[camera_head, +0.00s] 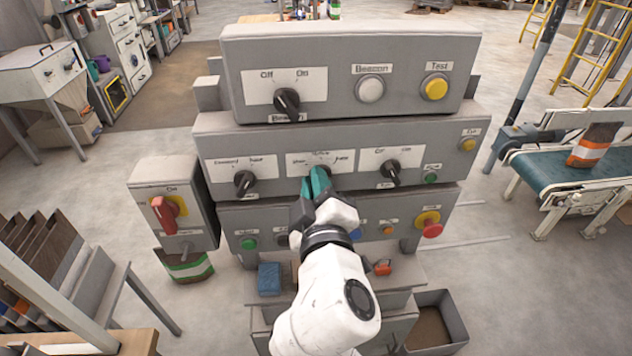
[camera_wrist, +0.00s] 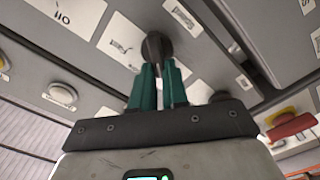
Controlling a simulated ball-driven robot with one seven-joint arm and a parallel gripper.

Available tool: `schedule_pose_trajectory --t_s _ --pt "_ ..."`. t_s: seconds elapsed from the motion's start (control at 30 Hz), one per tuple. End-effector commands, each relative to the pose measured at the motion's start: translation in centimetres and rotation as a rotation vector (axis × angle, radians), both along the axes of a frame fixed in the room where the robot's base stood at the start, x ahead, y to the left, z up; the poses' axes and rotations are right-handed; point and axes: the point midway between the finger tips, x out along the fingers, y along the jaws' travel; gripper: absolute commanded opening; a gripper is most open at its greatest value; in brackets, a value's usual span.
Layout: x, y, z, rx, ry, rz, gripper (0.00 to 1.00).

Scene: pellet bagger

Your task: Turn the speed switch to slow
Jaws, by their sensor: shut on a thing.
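The speed switch is the middle knob on the middle row of the grey control panel (camera_head: 345,133), under a white label plate (camera_head: 324,158) with small print at its left, top and right. My gripper (camera_head: 315,182) reaches up to it and covers most of the knob in the head view. In the wrist view the dark round knob (camera_wrist: 156,46) sits between the two green fingertips (camera_wrist: 157,78), which are shut on it. I cannot tell which mark the knob points to.
Black knobs stand on both sides of it, left (camera_head: 244,182) and right (camera_head: 390,173). A red-handled switch box (camera_head: 172,212) is at the left. A red stop button (camera_head: 432,230) and a blue block (camera_head: 269,278) are lower down. A conveyor (camera_head: 560,168) stands at the right.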

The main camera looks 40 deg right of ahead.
Motion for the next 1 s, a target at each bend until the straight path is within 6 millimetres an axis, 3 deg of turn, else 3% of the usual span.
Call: schedule_pose_trajectory --t_s 0.3,0.33,0.57,0.87,1.0 --pt "0.0 0.1 -0.1 -0.003 0.003 0.002 0.00" --pt "0.0 0.1 -0.1 -0.003 0.003 0.002 0.17" --pt "0.0 0.1 0.0 -0.002 0.002 0.001 0.39" --pt "-0.2 0.2 -0.1 -0.002 0.001 0.001 0.39" --pt "-1.4 1.1 -0.3 -0.002 0.001 0.004 0.39"
